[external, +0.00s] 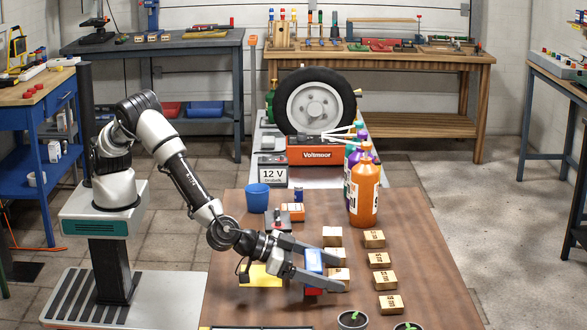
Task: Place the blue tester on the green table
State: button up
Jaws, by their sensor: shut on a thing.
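My gripper (326,272) reaches over the brown table from the left, with its fingers shut on a small blue object, which looks like the blue tester (314,261). The fingers hide part of it. A red part (313,291) shows just below the lower finger; I cannot tell whether it belongs to the tester or is a separate thing. I cannot tell whether the tester is clear of the tabletop. No tabletop in view is clearly green.
The brown table (235,215) also bears small labelled boxes (385,281), orange bottles (364,190), a blue cup (257,198), a yellow item (262,275) and potted seedlings (352,320). Behind are a wheel (314,105), a wooden workbench (430,62) and a grey bench (205,42).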

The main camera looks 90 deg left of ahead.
jog(key=shift+f, duration=0.85)
jog(key=o, duration=1.3)
jog(key=shift+f, duration=0.2)
jog(key=shift+r, duration=0.15)
jog(key=p+v, duration=0.2)
jog(key=v, duration=1)
